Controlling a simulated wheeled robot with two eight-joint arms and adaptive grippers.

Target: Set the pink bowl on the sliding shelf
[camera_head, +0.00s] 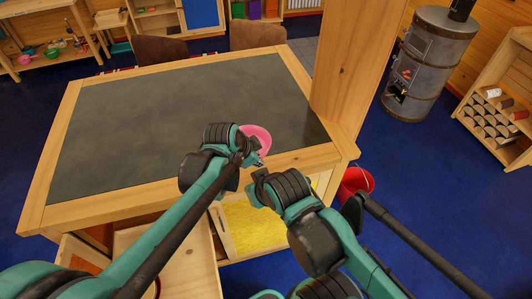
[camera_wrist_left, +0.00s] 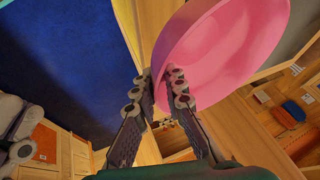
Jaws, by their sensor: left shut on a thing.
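The pink bowl (camera_head: 258,136) is at the right front of the table's dark top, partly hidden by my left arm. My left gripper (camera_head: 257,160) is shut on its rim. In the left wrist view the fingers (camera_wrist_left: 164,82) pinch the edge of the tilted bowl (camera_wrist_left: 228,45). A pale wooden board or tray (camera_head: 190,270), perhaps the sliding shelf, sticks out from the table's front below my left arm. My right gripper (camera_head: 260,180) is close below the left one, and its fingers are too small to read.
The wooden table (camera_head: 60,212) has a wide clear dark top. A yellow-lined compartment (camera_head: 250,228) is open in its front. A thick wooden post (camera_head: 350,70) stands at its right corner. A red bucket (camera_head: 355,182) is on the floor to the right. A stove (camera_head: 425,65) stands farther back.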

